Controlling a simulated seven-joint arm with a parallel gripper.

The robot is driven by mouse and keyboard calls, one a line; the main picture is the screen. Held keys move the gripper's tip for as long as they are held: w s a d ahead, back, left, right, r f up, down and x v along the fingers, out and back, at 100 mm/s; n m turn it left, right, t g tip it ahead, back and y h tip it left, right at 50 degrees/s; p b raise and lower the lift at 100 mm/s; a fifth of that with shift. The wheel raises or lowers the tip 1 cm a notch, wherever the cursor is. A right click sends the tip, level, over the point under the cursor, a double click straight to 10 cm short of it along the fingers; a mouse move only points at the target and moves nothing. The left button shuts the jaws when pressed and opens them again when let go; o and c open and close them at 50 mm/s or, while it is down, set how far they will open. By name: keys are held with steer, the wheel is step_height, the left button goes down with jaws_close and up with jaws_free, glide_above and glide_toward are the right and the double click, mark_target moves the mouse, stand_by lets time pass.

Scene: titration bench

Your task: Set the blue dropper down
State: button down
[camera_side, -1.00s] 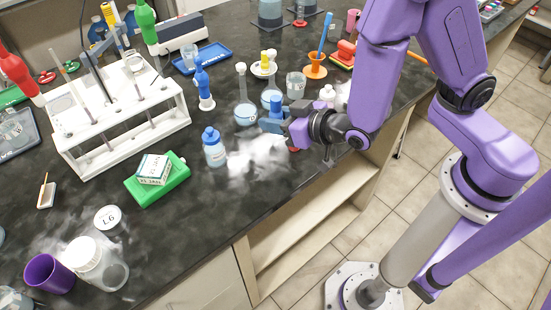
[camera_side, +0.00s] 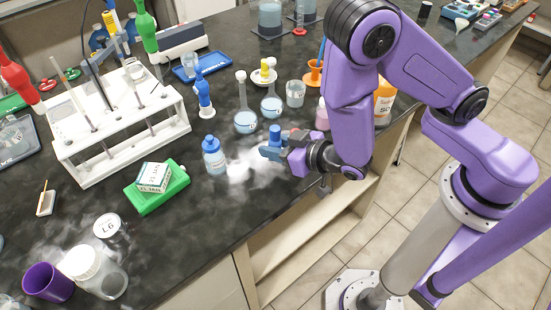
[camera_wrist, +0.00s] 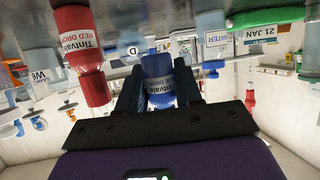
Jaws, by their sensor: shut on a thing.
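My gripper (camera_side: 273,150) is shut on the blue dropper, a small blue bottle held upright in the side view (camera_side: 275,133). In the wrist view the blue dropper (camera_wrist: 158,80) sits between the two dark fingers, its label partly readable, with the picture upside down. In the side view it is over the front part of the dark bench, right of a blue-capped bottle (camera_side: 214,158). The fingers hide its lower part, so I cannot tell whether its base touches the bench.
A red dropper (camera_wrist: 82,55) stands close beside in the wrist view. Flasks (camera_side: 245,120) and a beaker (camera_side: 295,93) stand behind my gripper. A green block with a box (camera_side: 157,188) and a white rack (camera_side: 120,135) are left. Bench in front of my gripper is clear to the edge.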

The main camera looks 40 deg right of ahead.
mark_target(275, 168)
steer(key=shift+f, duration=2.25)
steer(key=shift+f, duration=0.25)
steer(key=c, duration=0.8)
jaws_free()
steer(key=shift+o, duration=0.2)
steer(key=shift+v, duration=3.75)
